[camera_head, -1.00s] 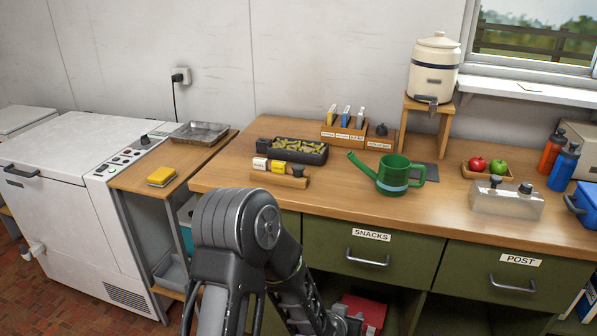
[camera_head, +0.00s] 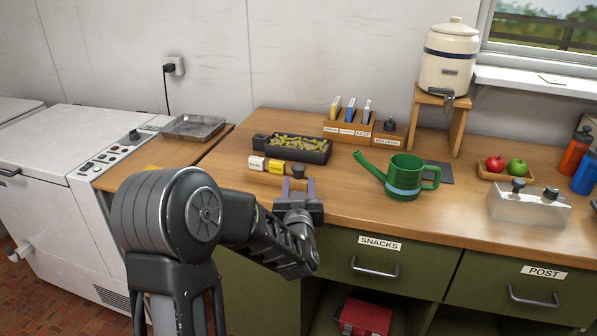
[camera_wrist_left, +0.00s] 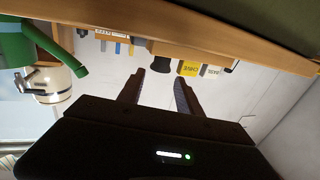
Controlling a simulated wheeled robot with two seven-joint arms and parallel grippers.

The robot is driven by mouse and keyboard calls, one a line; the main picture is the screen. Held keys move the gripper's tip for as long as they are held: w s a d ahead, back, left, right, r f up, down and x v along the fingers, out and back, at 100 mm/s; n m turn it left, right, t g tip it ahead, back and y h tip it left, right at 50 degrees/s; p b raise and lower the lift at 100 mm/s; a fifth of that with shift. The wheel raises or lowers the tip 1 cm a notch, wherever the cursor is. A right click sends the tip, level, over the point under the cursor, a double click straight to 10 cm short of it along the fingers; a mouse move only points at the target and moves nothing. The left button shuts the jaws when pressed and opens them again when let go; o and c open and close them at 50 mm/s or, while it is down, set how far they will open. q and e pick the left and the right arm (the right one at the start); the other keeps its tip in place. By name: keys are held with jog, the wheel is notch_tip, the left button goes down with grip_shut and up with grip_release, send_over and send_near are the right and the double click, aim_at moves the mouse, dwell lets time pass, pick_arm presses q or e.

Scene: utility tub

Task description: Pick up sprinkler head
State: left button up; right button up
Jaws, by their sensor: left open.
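A small dark knob-like piece (camera_head: 298,171), probably the sprinkler head, stands at the right end of a low wooden holder (camera_head: 262,177) with white and yellow labelled blocks. My left gripper (camera_head: 297,188) is open just in front of this piece, with its fingers spread to either side in the picture. In the left wrist view, which is upside down, the dark piece (camera_wrist_left: 163,48) lies beyond the fingertips (camera_wrist_left: 160,80), apparently untouched. A green watering can (camera_head: 405,177) stands to the right on the counter. My right gripper is out of view.
Behind the holder is a black tray (camera_head: 318,152) of yellow-green pieces. A wooden rack (camera_head: 350,137) holds upright packets, with another dark knob (camera_head: 390,126) beside it. A clear box (camera_head: 530,207) stands at right. The counter between gripper and watering can is clear.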

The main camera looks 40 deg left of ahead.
aim_at(299, 172)
pick_arm(q)
jog(key=shift+x, duration=0.95)
jog(key=shift+w, duration=0.1)
jog(key=p+x, duration=0.1)
jog(key=x, duration=0.4)
jog(key=shift+c, duration=0.4)
grip_shut()
jog(key=shift+r, duration=0.1)
notch_tip(299, 172, up, 10)
jog(key=shift+f, duration=0.1)
dwell(0.7)
